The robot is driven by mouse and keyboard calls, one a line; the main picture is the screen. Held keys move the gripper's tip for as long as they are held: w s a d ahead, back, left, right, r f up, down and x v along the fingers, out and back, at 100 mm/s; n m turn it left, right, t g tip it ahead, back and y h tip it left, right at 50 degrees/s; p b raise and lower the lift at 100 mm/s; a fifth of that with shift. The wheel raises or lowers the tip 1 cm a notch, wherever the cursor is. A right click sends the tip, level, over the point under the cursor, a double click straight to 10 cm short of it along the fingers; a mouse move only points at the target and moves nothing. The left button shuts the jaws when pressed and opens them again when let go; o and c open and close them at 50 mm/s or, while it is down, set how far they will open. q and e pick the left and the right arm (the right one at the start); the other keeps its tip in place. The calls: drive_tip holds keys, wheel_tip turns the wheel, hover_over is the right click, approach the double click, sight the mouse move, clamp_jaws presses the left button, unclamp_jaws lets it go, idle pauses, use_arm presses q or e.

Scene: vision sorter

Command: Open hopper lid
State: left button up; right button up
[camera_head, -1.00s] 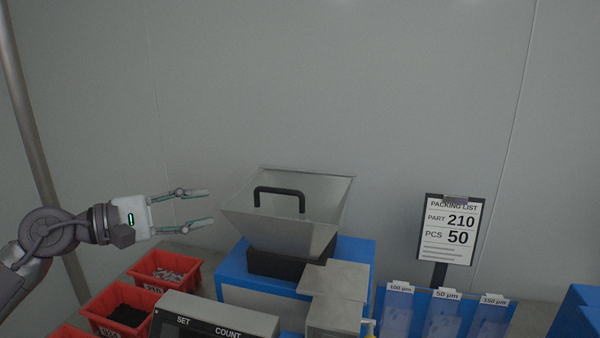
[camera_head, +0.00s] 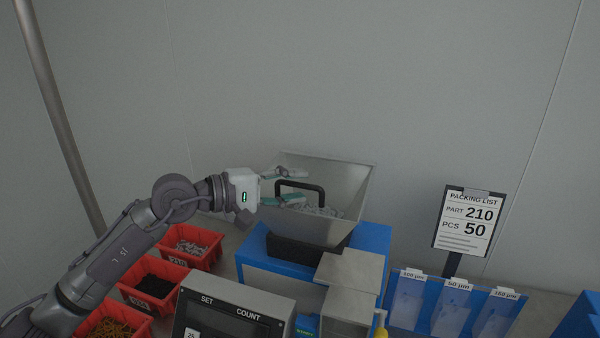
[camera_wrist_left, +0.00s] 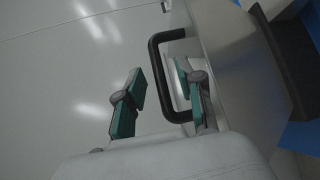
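The grey metal hopper (camera_head: 330,231) stands on a blue machine at mid-picture in the head view. A black arched handle (camera_head: 302,186) rises over its top; the lid surface itself is hard to make out. Grey parts (camera_head: 318,211) show inside the hopper. My left gripper (camera_head: 299,185) is open at the handle, with its fingers spread around the handle's height. In the left wrist view the open fingers (camera_wrist_left: 163,92) appear on either side of the handle's long bar (camera_wrist_left: 159,75). I cannot tell whether they touch it. My right gripper is out of view.
Red bins (camera_head: 165,290) of small parts stand at the lower left, below my left arm. A count display (camera_head: 235,315) is in front. A packing list sign (camera_head: 467,222) and a blue rack of labelled pouches (camera_head: 452,308) stand on the right.

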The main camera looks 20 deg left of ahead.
use_arm(q)
drive_tip(key=shift+x, duration=0.85)
clamp_jaws()
